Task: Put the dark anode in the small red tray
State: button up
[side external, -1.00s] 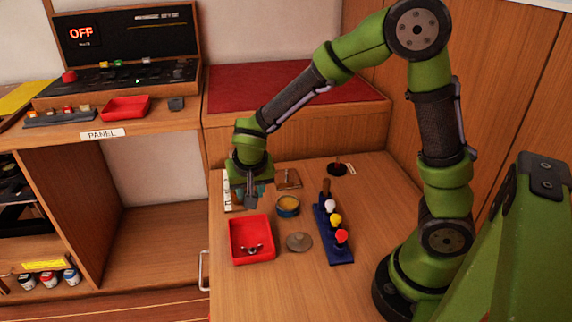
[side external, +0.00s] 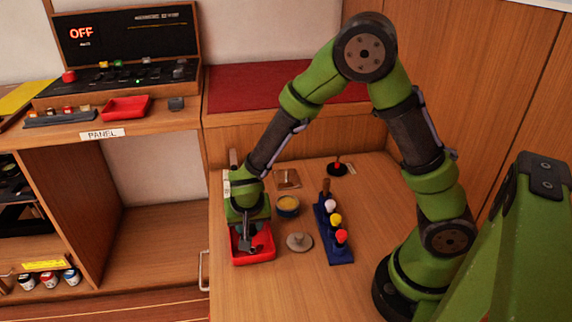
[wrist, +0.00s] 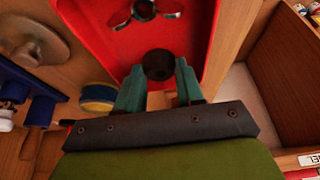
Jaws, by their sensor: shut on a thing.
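My gripper (side external: 246,243) is over the red tray (side external: 268,252) on the wooden table, pointing down. In the wrist view its two teal fingers (wrist: 158,80) are shut on a dark round piece, the anode (wrist: 158,64). The anode is over the tray floor (wrist: 195,30); I cannot tell whether it touches it. A metal wing-shaped piece (wrist: 145,9) lies in the tray. In the side view my gripper hides the anode and much of the tray.
A second red tray (side external: 126,106) sits on the panel ledge. Right of my gripper are a round tin (side external: 288,205), a grey disc with a knob (side external: 299,242) and a blue rack (side external: 338,252) with coloured knobs.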

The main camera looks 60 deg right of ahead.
jog(key=o, duration=1.1)
jog(key=shift+f, duration=0.15)
jog(key=v, duration=1.1)
jog(key=s+d+r+n+t+y, duration=0.1)
jog(key=s+r, duration=0.3)
jog(key=s+d+r+n+t+y, duration=0.1)
jog(key=s+d+r+n+y, duration=0.1)
jog(key=s+r, duration=0.2)
jog(key=s+d+r+n+t+y, duration=0.1)
jog(key=s+r+t+y, duration=0.1)
jog(key=s+r, duration=0.2)
jog(key=shift+d+r+n, duration=0.2)
jog(key=shift+r+n, duration=0.2)
jog(key=shift+r, duration=0.35)
